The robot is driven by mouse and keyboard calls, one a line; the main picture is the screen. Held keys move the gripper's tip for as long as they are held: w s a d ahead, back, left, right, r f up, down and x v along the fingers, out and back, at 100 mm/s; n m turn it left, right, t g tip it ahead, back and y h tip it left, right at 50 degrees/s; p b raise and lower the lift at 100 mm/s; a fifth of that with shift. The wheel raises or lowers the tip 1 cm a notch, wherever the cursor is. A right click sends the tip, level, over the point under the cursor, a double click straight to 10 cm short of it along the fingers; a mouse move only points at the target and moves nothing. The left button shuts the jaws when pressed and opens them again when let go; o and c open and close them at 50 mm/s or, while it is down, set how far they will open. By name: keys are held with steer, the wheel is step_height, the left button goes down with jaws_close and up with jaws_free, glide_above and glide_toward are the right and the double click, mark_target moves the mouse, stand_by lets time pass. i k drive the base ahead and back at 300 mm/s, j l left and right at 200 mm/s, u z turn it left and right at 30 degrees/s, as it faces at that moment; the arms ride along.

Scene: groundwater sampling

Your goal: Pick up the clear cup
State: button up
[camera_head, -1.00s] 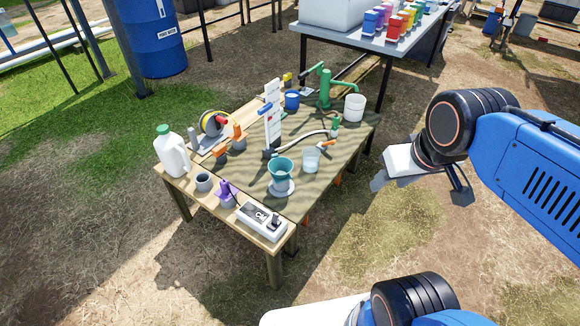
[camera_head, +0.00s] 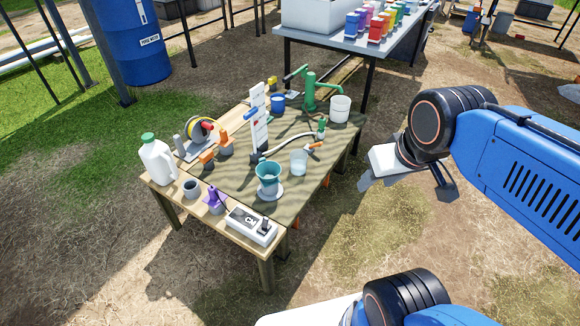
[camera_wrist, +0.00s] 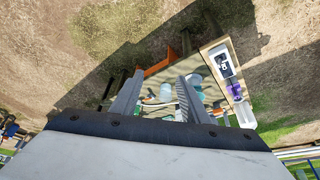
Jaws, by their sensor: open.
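The clear cup (camera_head: 299,162) stands upright on the wooden table (camera_head: 292,205), right of a teal cup (camera_head: 267,176) on a white base. It is close to the orange nozzle of a hose. In the wrist view the clear cup (camera_wrist: 166,92) seems to show small, between the fingers. My gripper (camera_wrist: 160,84) is open and empty in the wrist view, its two grey fingers apart and pointing toward the table from some distance.
A green pump (camera_head: 309,92), a white bucket (camera_head: 340,108) and a blue cup (camera_head: 278,102) stand at the table's back. A white upright panel (camera_head: 259,118) rises left of the clear cup. A white jug (camera_head: 157,160) and a meter (camera_head: 251,226) line the near-left edge.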

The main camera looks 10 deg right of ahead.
mark_target(298, 158)
steer(key=i+l, duration=0.1)
steer(key=l, duration=0.25)
steer(key=i+l, duration=0.15)
steer(key=l, duration=0.2)
steer(key=i+l+z, duration=0.1)
steer(key=l, duration=0.3)
steer(key=i+l, duration=0.15)
steer(key=l, duration=0.2)
steer(key=i+l, duration=0.15)
steer(key=l, duration=0.2)
